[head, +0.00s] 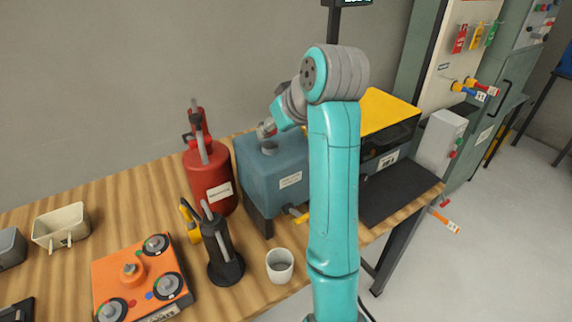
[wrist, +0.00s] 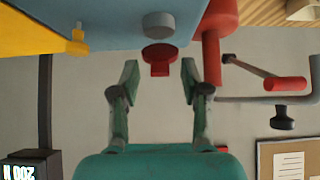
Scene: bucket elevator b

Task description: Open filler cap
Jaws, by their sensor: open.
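The blue-grey tank (head: 270,180) with a white label stands on the wooden bench, partly hidden behind my arm. A short grey round piece (head: 268,149) sits on its top, with something red (head: 267,128) just above it beside my gripper. In the wrist view, the tank (wrist: 115,10) is along the upper edge. The grey round piece (wrist: 159,24) and a red knob-like piece (wrist: 159,61), probably the filler cap, show there. My gripper (wrist: 160,78) is open, and the red piece appears between its fingertips. I cannot tell whether they touch.
A red oil can (head: 208,178) stands left of the tank. A black pump-like can (head: 224,253), a white cup (head: 280,265) and an orange box with dials (head: 143,280) are nearer. A yellow-topped machine (head: 390,115) stands to the right.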

